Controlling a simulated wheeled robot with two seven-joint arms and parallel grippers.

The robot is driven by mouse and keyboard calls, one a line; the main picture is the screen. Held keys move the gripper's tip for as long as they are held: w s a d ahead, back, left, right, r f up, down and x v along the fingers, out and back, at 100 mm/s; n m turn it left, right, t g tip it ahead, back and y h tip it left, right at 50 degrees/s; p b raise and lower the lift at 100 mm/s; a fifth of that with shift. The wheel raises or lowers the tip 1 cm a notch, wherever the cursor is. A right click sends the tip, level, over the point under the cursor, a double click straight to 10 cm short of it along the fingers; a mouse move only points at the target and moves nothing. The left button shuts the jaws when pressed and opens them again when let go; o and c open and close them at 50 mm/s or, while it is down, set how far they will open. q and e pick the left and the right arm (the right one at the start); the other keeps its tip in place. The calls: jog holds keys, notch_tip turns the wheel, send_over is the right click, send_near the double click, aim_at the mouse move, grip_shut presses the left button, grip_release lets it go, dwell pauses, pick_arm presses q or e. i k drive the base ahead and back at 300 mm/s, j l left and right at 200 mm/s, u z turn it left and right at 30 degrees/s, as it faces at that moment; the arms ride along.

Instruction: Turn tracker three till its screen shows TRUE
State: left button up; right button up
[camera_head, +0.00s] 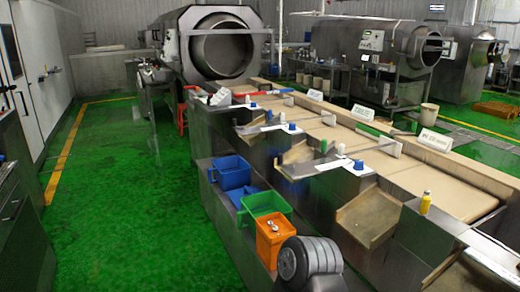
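No tracker screen reading TRUE can be made out, and I cannot tell which device is tracker three. Several small units with blue caps stand along the conveyor line: a near one (359,165), a middle one (292,127) and a far one (253,105). White label signs stand along the line, a near one (435,140), a middle one (363,111) and a far one (315,95); their lettering is too small to read. Neither of my grippers shows in the head view.
Blue (231,172), green (263,205) and orange (271,240) bins sit along the line's left side. A dark ribbed cylindrical object (310,261) is at the bottom. A yellow bottle (425,202) stands right. A large drum (217,52) stands behind. The green floor (125,210) is clear.

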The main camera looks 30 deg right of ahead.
aim_at(359, 164)
jog(key=i+z, duration=0.35)
jog(key=z, duration=0.15)
jog(key=i+j+z, duration=0.2)
jog(key=z, duration=0.3)
jog(key=i+j+z, duration=0.3)
jog(key=z, duration=0.2)
jog(key=i+j+z, duration=0.25)
jog(key=j+z, duration=0.25)
jog(key=i+j+z, duration=0.15)
jog(key=j+z, duration=0.2)
jog(key=z, duration=0.15)
jog(key=j+z, duration=0.45)
jog(key=i+j+z, duration=0.1)
jog(key=j+z, duration=0.85)
jog(key=k+j+z, duration=0.1)
jog(key=j+z, duration=0.4)
